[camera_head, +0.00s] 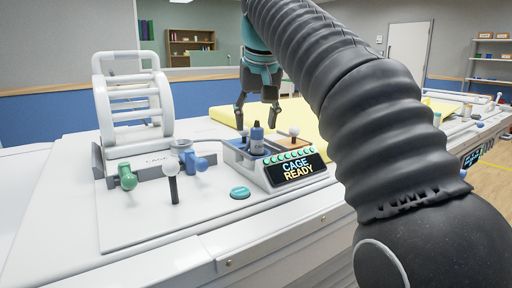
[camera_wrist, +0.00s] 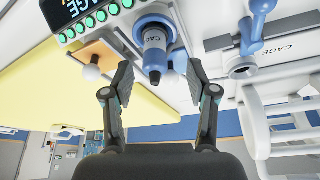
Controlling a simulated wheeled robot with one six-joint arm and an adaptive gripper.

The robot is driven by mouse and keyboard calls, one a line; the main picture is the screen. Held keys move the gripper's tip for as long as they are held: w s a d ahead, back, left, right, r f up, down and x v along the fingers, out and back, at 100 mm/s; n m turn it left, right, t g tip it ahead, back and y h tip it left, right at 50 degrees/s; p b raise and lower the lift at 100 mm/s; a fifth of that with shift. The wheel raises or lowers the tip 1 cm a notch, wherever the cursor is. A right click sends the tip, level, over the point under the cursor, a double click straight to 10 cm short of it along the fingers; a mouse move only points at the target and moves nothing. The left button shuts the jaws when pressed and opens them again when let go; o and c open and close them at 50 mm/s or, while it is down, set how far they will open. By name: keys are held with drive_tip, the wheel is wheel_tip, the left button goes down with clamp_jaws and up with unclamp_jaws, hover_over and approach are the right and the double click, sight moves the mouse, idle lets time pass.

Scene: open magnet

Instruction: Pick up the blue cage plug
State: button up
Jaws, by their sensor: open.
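The blue cage plug (camera_head: 257,141) stands upright in the left, blue-lined part of a small white box (camera_head: 254,177) whose front display reads "CAGE READY". In the wrist view my gripper (camera_wrist: 159,83) has a finger on each side of the plug's tip, with a gap on both sides. Nothing is held.
A white-knobbed plug (camera_head: 293,133) stands in the box's orange part, close to the right finger. A white cage frame (camera_head: 133,103) stands left, with a green connector (camera_head: 127,176), a blue connector (camera_head: 196,161) and a white-knobbed dark stick (camera_head: 172,184) before it. A yellow pad (camera_head: 315,115) lies behind.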

sight(257, 128)
drive_tip(key=x, duration=0.2)
drive_tip(key=b+x, duration=0.1)
drive_tip(key=x, duration=0.2)
drive_tip(key=shift+w+d+r, duration=0.15)
drive_tip(key=shift+w+d, duration=0.1)
drive_tip(key=shift+w, duration=0.1)
clamp_jaws()
